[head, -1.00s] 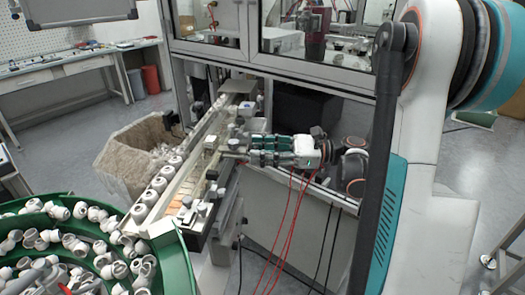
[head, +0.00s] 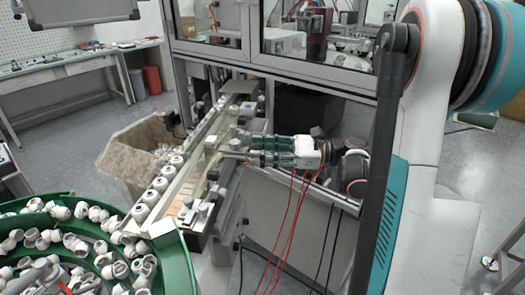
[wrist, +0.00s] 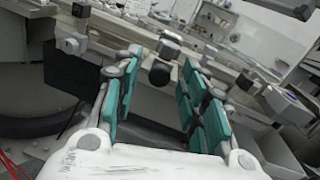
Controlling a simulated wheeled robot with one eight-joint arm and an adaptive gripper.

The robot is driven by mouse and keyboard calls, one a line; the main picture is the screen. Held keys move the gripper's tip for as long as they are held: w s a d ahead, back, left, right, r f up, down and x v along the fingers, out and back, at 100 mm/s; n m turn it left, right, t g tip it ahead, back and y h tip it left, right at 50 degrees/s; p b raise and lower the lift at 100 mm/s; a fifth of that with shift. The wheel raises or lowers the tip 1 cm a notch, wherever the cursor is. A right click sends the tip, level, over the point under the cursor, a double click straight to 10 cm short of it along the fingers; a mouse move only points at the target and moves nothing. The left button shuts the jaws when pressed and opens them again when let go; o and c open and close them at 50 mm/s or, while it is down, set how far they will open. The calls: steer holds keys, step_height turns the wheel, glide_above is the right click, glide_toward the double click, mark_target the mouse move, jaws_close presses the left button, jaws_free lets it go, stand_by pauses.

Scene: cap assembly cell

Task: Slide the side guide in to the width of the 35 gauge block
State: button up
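My gripper (head: 236,149) reaches in from the right over the feed track in the head view. In the wrist view its two teal-padded fingers (wrist: 160,66) stand wide apart, with clear space between the pads. A dark round-ended knob (wrist: 160,74) shows between the fingertips, with no visible grip on it. A long metal rail, seemingly the side guide (wrist: 215,55), runs across beyond the fingertips. In the head view the guide area is partly hidden by my gripper. I cannot pick out the 35 gauge block with certainty among the small light and grey blocks near the track.
White caps (head: 153,197) stand in a row along the track's left side. A green bowl feeder (head: 172,262) full of white parts is at the lower left. A framed cabinet (head: 280,67) rises behind my arm. Red cables hang below it.

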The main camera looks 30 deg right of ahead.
steer(key=shift+d, duration=0.1)
steer(key=v, duration=1.1)
steer(key=shift+s+d, duration=0.25)
steer(key=shift+d, duration=0.05)
